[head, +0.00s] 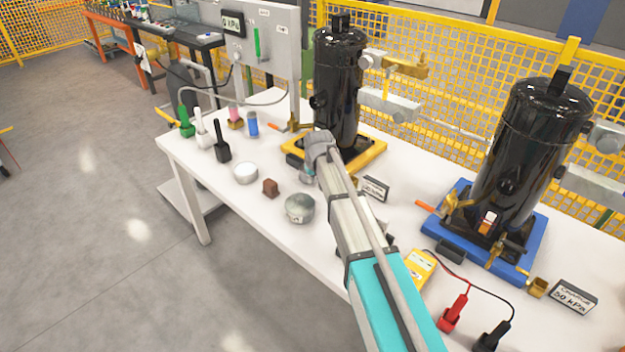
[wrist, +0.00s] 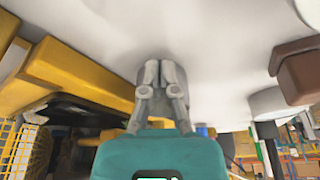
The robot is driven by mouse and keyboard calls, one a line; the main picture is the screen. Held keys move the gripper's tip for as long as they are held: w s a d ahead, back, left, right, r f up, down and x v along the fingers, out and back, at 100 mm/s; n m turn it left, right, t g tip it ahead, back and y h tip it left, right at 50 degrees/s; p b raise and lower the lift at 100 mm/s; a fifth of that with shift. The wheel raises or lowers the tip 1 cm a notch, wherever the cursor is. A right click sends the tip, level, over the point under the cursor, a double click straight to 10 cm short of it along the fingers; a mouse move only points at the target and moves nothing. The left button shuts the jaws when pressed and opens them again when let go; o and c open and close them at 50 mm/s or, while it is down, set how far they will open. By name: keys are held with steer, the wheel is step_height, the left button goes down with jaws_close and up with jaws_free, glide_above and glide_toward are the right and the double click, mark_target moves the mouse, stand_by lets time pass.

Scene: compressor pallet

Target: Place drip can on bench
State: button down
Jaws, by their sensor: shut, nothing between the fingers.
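A round grey metal can (head: 300,208), which I take to be the drip can, stands upright on the white bench (head: 270,228), near its front edge. My gripper (head: 306,179) is just behind it, low over the bench, between the can and the yellow pallet base. The arm partly hides my gripper in the head view. In the wrist view my gripper (wrist: 152,68) shows its fingers together, empty, close to the white bench surface. I cannot tell whether the fingertips touch the bench.
A brown block (head: 270,187) and a white round tin (head: 245,173) stand left of the can. A black compressor on a yellow base (head: 370,160) is behind my gripper; another on a blue base (head: 455,243) is at right. A yellow meter (head: 418,268) lies near the arm.

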mark_target(315, 191)
steer(key=shift+s+d, duration=0.3)
steer(key=shift+s, duration=0.3)
steer(key=shift+s+d, duration=0.25)
steer(key=shift+s, duration=0.25)
steer(key=shift+s+d, duration=0.2)
steer(key=shift+s, duration=0.3)
steer(key=shift+p+v, duration=0.75)
steer(key=shift+v, duration=0.1)
steer(key=p+v, duration=0.8)
steer(key=shift+s+r, duration=0.1)
steer(key=shift+r, duration=0.05)
